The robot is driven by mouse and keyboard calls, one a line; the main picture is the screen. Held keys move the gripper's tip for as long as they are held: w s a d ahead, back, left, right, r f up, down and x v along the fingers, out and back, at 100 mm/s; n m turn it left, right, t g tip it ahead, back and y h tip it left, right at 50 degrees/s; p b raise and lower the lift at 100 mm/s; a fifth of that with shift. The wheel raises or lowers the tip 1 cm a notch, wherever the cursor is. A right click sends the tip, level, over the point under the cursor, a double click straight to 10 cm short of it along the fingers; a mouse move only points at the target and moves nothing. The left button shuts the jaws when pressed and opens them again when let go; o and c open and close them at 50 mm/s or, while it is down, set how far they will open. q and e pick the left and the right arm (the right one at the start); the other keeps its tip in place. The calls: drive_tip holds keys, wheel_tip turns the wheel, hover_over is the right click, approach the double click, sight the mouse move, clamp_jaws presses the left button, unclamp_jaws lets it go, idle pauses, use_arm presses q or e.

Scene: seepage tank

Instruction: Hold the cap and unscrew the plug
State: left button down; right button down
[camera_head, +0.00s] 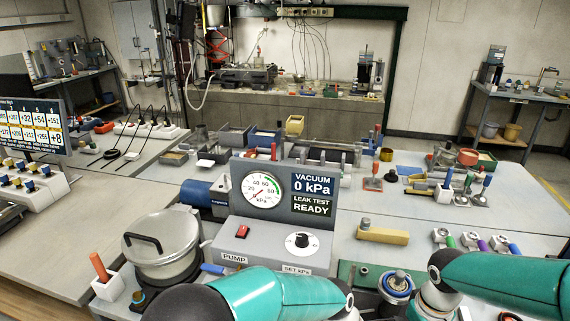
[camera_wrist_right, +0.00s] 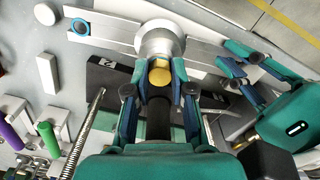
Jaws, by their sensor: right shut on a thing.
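In the right wrist view my right gripper (camera_wrist_right: 161,76) is shut on a small yellow, brass-like plug (camera_wrist_right: 159,73). The plug sits against a round silver fitting (camera_wrist_right: 160,41), which may be the cap. My left gripper (camera_wrist_right: 227,56) shows at the right of that view, its fingers apart with a gap between them. It is clear of the silver fitting. In the head view, both teal arms reach in along the bottom and neither gripper's fingers can be made out. A blue-rimmed silver part (camera_head: 397,283) stands between the arms.
A vacuum gauge box (camera_head: 275,215) reads 0 kPa and READY. A lidded metal pot (camera_head: 162,245) stands to its left, and a wooden block (camera_head: 383,235) lies to its right. Purple and green handles (camera_wrist_right: 50,137) and a threaded rod (camera_wrist_right: 86,130) lie left of my right gripper.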

drive_tip(key=c, duration=0.9)
unclamp_jaws()
drive_tip(key=shift+f, duration=0.15)
drive_tip(key=shift+r, duration=0.2)
drive_tip(key=shift+r, duration=1.05)
drive_tip(key=m, duration=0.7)
drive_tip(key=shift+w, duration=0.1)
